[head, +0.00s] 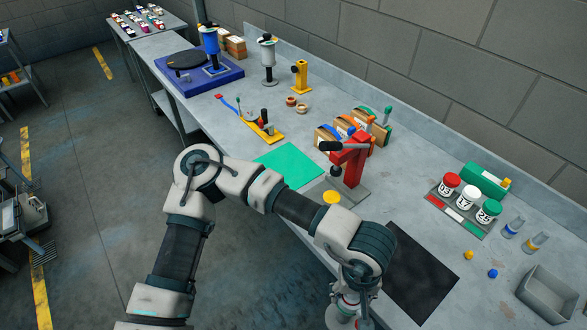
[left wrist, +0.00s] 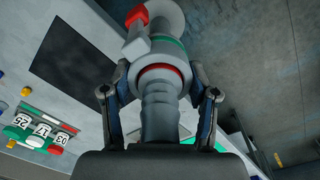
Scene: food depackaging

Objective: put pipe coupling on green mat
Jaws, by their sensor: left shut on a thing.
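My left gripper (left wrist: 160,100) is shut on a grey ribbed piece (left wrist: 160,78) with red and green rings, a side arm with a red end and a pale round disc. I take this piece to be the pipe coupling. In the head view it shows only partly (head: 345,302), below my left wrist at the bottom edge, off the front edge of the bench. The green mat (head: 288,166) lies flat and bare on the bench, to the upper left of my left gripper. My right gripper is not in view.
A red press (head: 352,165) stands right of the green mat, and a yellow tool board (head: 260,130) lies behind it. A black mat (head: 420,275) lies near the front edge. Lidded jars (head: 468,197), small bottles (head: 535,242) and a grey bin (head: 548,293) stand to the right.

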